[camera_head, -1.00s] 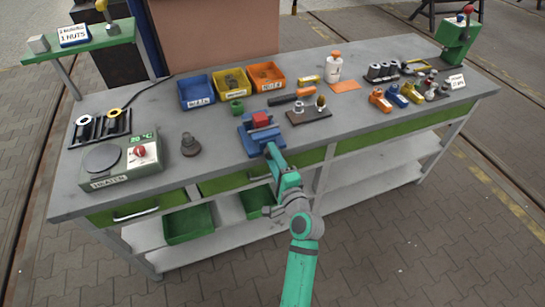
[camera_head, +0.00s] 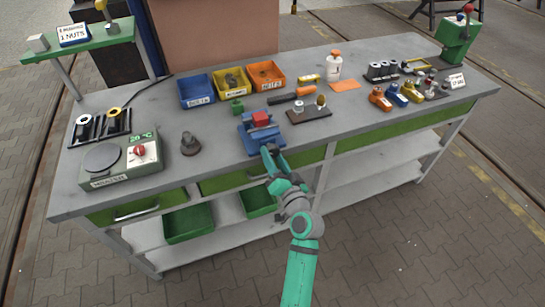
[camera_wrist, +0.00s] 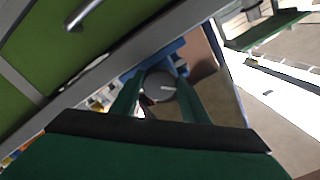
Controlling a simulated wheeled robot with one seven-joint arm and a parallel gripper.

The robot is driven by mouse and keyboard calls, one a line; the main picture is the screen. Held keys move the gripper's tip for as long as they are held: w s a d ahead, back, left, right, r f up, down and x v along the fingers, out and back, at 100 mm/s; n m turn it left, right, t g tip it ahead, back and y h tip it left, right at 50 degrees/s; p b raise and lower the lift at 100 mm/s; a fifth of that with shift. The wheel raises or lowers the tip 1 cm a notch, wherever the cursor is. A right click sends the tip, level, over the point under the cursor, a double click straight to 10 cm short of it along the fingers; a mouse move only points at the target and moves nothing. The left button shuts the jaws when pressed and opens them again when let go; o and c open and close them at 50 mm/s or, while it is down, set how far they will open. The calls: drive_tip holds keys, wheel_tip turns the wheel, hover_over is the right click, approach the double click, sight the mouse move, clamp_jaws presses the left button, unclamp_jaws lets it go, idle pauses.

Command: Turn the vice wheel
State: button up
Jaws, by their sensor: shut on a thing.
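The blue vice (camera_head: 247,136) stands at the front edge of the workbench, with a red block (camera_head: 261,118) in its jaws. My gripper (camera_head: 268,149) is at the vice's front side, low at the bench edge. In the wrist view the vice wheel (camera_wrist: 160,88) is a dark grey disc with a pale mark on its face. It sits between the two green fingers of my gripper (camera_wrist: 162,80), which are shut on its rim. In the head view the wheel is hidden by my gripper.
A dark board with small parts (camera_head: 309,113) lies right of the vice, and a dark knobbed weight (camera_head: 190,145) stands left. Blue, yellow and orange bins (camera_head: 197,89) are behind. A hotplate (camera_head: 122,163) is at the left. Below the bench edge is a green drawer front (camera_head: 228,181).

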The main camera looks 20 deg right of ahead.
drive_tip(key=n, duration=0.4)
drive_tip(key=shift+f+n, duration=0.15)
drive_tip(key=shift+n, duration=0.15)
drive_tip(key=n, duration=0.3)
drive_tip(key=shift+d+n, duration=0.15)
drive_tip(key=shift+n, duration=0.15)
drive_tip(key=n, duration=0.4)
drive_tip(key=shift+d+n, duration=0.1)
drive_tip(key=shift+n, duration=0.2)
drive_tip(key=n, duration=0.3)
drive_tip(key=shift+n, duration=0.3)
drive_tip(key=n, duration=0.3)
drive_tip(key=shift+s+d+n, duration=0.1)
drive_tip(key=shift+d+n, duration=0.1)
drive_tip(key=shift+n, duration=0.1)
drive_tip(key=n, duration=0.4)
drive_tip(key=shift+n, duration=0.3)
drive_tip(key=n, duration=0.4)
drive_tip(key=shift+r, duration=0.25)
drive_tip(key=shift+a+r+n, duration=0.1)
drive_tip(key=shift+a+n, duration=0.05)
drive_tip(key=shift+n, duration=1.55)
